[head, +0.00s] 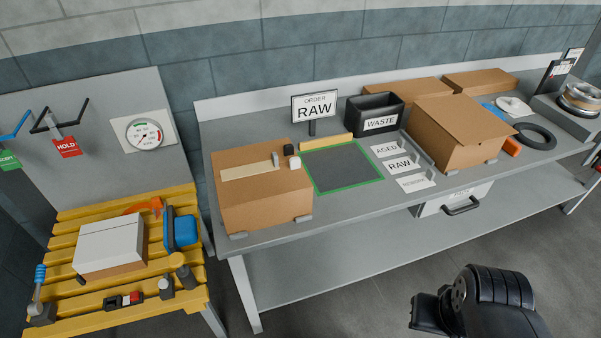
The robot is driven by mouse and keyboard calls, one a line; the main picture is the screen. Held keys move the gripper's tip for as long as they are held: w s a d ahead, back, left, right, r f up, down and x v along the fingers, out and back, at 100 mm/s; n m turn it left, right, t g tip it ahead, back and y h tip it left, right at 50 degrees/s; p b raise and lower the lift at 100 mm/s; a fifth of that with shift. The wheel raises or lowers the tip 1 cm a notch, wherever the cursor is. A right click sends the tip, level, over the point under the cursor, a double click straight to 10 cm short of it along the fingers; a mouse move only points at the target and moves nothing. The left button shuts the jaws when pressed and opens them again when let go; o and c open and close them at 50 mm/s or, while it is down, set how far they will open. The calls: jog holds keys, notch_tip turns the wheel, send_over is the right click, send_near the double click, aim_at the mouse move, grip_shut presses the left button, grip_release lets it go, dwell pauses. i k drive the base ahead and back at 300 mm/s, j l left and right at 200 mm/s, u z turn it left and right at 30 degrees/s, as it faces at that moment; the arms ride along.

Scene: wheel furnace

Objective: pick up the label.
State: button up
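Three white labels lie in a row on the grey bench, right of the green-edged dark mat. The far one reads AGED (386,150), the middle one RAW (399,165), and the near one (414,183) seems to read REWORK, in small print. The frame does not show which is the task's label. A sign on a post (315,107) reads ORDER RAW. The black end of my arm with my gripper (428,314) is at the lower right, in front of the bench and apart from the labels. Its fingers cannot be made out clearly.
A closed cardboard box (262,205) stands left of the mat (342,168), an open-flapped box (455,135) right of the labels. A black WASTE bin (375,112) stands behind. A yellow slatted table (75,211) is at left. A drawer (455,203) hangs under the bench.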

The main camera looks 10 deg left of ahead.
aim_at(401, 164)
jog(key=i+l+u, duration=0.1)
jog(key=i+l, duration=0.15)
jog(key=i, duration=0.25)
jog(key=i+l+u, duration=0.1)
jog(key=i+l, duration=0.2)
jog(key=i, duration=0.15)
jog(key=i+l+u, duration=0.1)
jog(key=i+l, duration=0.2)
jog(key=i, duration=0.15)
